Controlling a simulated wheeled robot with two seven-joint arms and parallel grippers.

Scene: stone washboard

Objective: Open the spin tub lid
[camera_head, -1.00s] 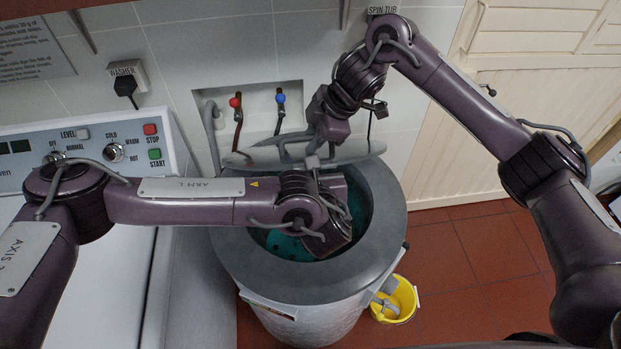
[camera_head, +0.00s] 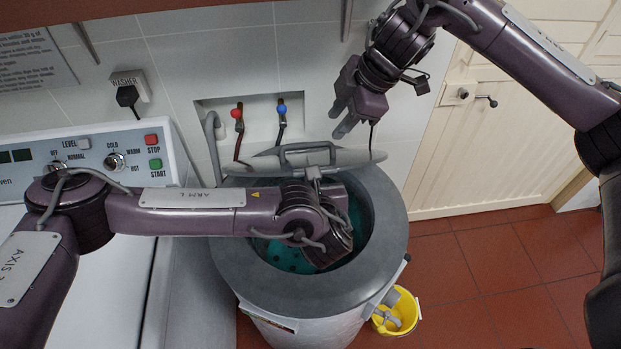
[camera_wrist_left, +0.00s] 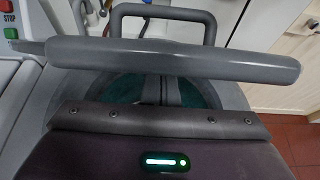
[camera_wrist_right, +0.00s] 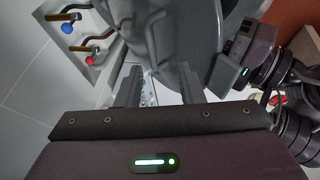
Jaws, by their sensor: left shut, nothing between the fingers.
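The grey spin tub lid (camera_head: 355,158) stands raised, nearly edge-on, at the back of the round tub (camera_head: 385,215), with its bar handle (camera_head: 305,147) on the upper side. The tub mouth is uncovered and its teal inside (camera_head: 285,250) shows. My left gripper (camera_head: 312,173) is shut and empty, pointing up at the lid's near side; whether it touches is unclear. In the left wrist view its fingers (camera_wrist_left: 160,90) sit together below the lid's long edge (camera_wrist_left: 180,58). My right gripper (camera_head: 343,118) is open and empty, above and right of the handle, apart from the lid.
The washer panel (camera_head: 90,150) with knobs and buttons is at left. Red and blue taps (camera_head: 237,113) sit in a wall recess behind the lid. A yellow bucket (camera_head: 408,305) stands on the floor right of the tub. Floor on the right is clear.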

